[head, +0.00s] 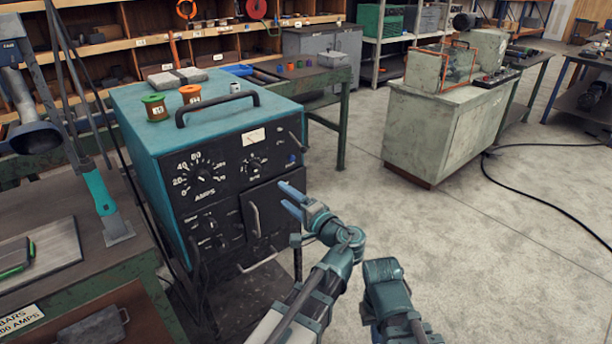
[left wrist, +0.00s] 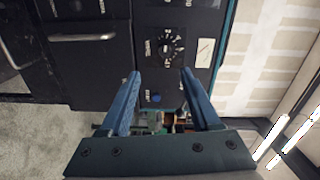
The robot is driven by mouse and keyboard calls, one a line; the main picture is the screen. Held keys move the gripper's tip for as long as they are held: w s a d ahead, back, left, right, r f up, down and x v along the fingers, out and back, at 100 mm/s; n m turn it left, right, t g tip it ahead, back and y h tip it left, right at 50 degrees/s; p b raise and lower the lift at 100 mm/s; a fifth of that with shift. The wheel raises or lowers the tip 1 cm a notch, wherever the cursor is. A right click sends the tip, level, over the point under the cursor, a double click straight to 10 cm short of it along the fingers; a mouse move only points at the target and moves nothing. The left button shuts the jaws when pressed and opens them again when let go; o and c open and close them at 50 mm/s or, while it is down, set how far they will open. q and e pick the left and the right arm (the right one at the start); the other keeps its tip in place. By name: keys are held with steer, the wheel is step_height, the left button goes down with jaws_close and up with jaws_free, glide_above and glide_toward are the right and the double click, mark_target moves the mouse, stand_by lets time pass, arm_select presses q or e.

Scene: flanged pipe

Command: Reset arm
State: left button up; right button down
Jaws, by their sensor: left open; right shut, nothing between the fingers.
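My left gripper (head: 284,194) is in front of the lower right part of the teal welding machine's (head: 217,170) black front panel. Its two blue fingers are apart, with nothing between them. In the left wrist view the open fingers (left wrist: 158,78) frame part of the same panel, with a dial and a blue knob between them. Whether a fingertip touches the panel I cannot tell. A teal and dark part of my right arm (head: 385,285) shows at the bottom centre of the head view. No right gripper fingers can be made out.
An orange spool (head: 190,94), a green-topped spool (head: 155,107) and a small cup (head: 235,87) stand on the machine. A workbench (head: 70,270) is at left. A grey-green cabinet (head: 440,130) stands at back right. The concrete floor (head: 500,240) at right is mostly clear, with a black cable (head: 540,205).

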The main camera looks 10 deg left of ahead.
arm_select(q)
steer(key=s+a+f+n+g+h, duration=0.2)
steer(key=s+f+g, duration=0.1)
steer(key=f, duration=0.3)
steer(key=s+a+f+n+g+h, duration=0.2)
steer(key=s+a+f+g+h, duration=0.1)
steer(key=f, duration=0.4)
steer(key=s+d+f+n+g+h, duration=0.2)
steer(key=s+d+f+g+h, duration=0.2)
steer(key=s+d+f+h, duration=0.35)
steer(key=s+d+m+g, duration=0.1)
steer(key=s+d+m, duration=0.35)
steer(key=d, duration=0.75)
step_height(320, 180, up, 11)
steer(key=s+p, duration=0.2)
steer(key=p, duration=1)
steer(key=shift+d+r+n, duration=0.15)
steer(key=shift+n, duration=0.3)
steer(key=shift+h, duration=0.25)
